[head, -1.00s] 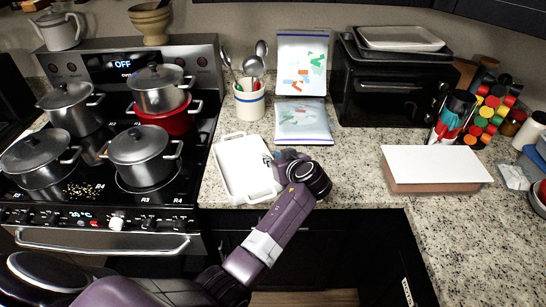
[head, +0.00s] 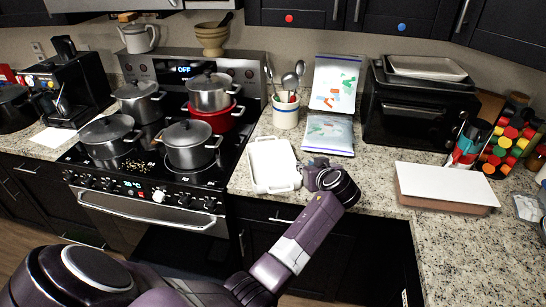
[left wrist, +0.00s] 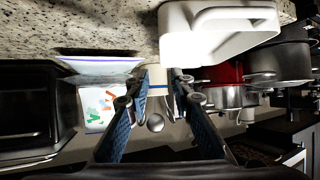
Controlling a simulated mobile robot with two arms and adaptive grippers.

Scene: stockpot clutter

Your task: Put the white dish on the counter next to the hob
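The white dish (head: 272,165), a rectangular dish with end handles, lies on the granite counter (head: 375,164) just right of the hob (head: 150,172). My left gripper (head: 314,172) is close to the dish's right side, its fingers mostly hidden by my wrist in the head view. In the left wrist view, which is upside down, the gripper (left wrist: 163,80) has its fingers spread with nothing held between them. The dish (left wrist: 215,38) shows there beyond the fingertips and to one side, apparently apart from them. My right gripper is not in view.
A utensil crock (head: 285,113) and clear bags (head: 329,134) stand behind the dish. Lidded pots, such as the front right one (head: 189,150), crowd the hob. A black toaster oven (head: 408,110) and a white-lidded container (head: 447,185) are to the right.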

